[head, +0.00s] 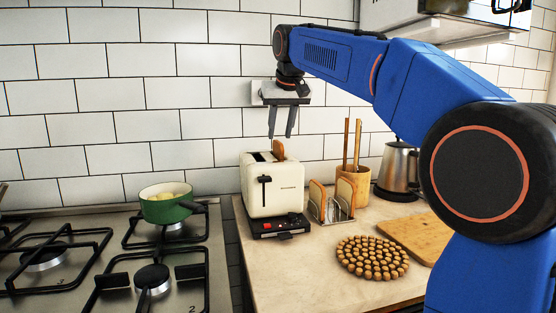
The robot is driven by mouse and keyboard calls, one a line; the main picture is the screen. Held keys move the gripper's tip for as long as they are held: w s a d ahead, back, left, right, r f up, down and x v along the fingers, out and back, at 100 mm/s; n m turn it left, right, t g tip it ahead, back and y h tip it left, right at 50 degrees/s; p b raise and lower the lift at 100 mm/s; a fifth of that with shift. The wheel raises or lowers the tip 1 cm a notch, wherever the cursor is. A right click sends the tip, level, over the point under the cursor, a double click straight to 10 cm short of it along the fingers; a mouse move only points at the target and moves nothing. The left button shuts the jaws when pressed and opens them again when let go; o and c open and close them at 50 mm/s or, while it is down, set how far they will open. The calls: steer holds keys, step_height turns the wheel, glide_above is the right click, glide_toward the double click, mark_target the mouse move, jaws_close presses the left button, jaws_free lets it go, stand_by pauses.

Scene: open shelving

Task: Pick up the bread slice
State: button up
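A bread slice (278,149) sticks up out of the right part of the top of a cream toaster (270,195). Two more bread slices stand upright in a metal rack to the right of the toaster, one on the left (317,199) and one on the right (344,194). My gripper (281,136) points down above the toaster, its two fingers apart with nothing between them. The fingertips are close above the top of the slice in the toaster; I cannot tell how large the gap is.
A wooden holder (356,182) with tall utensils stands behind the rack, and a steel kettle (398,166) to its right. A round cork trivet (372,258) and a cutting board (412,238) lie in front. A green pot (165,205) sits on the stove at left.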

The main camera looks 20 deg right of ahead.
mark_target(278, 141)
steer(key=shift+x, duration=2.8)
steer(key=shift+f, duration=0.25)
jaws_close()
